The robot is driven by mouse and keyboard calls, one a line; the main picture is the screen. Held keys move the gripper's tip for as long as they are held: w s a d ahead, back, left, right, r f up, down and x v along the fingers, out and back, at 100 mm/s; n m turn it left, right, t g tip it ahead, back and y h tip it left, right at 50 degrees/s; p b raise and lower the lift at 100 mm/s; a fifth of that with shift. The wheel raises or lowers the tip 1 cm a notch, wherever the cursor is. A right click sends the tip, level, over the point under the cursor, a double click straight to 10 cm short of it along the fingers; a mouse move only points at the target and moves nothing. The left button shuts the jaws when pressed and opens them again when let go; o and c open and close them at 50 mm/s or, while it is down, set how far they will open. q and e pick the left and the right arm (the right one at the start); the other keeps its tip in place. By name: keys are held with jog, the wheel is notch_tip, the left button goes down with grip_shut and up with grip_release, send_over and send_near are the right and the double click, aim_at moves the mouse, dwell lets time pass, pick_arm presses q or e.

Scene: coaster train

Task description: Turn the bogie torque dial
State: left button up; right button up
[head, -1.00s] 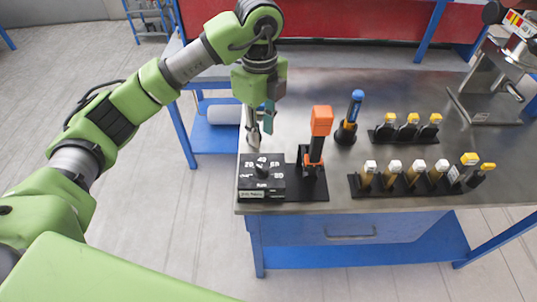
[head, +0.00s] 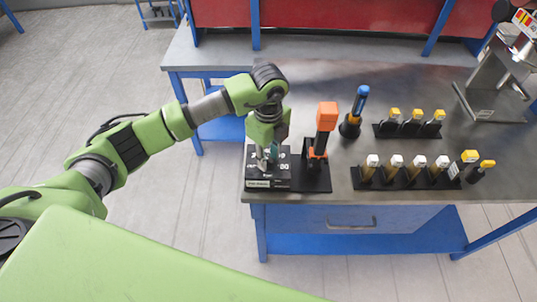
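The bogie torque dial is on a small black box (head: 257,182) with white markings, at the near left corner of the metal table. My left gripper (head: 267,166) points down right over the top of this box, at the dial. It hides the knob and most of the markings. I cannot tell whether its fingers touch the knob or are closed on it. My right gripper is not in view.
Close right of the box, an orange-headed tool (head: 326,117) stands in a black holder. A blue-capped tool (head: 359,103) stands behind it. Racks of capped pieces (head: 410,182) fill the right side. A metal stand (head: 490,95) is at the far right.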

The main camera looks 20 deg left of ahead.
pick_arm(q)
grip_shut()
jog(key=m+b, duration=0.2)
jog(key=shift+f+b, duration=0.15)
jog(key=shift+b, duration=0.2)
jog(key=m+b, duration=1.4)
jog(key=shift+a+m, duration=0.1)
jog(key=shift+m, duration=0.2)
jog(key=shift+r+m+b, duration=0.2)
jog(key=shift+m+b, duration=0.9)
jog(key=shift+m, duration=0.4)
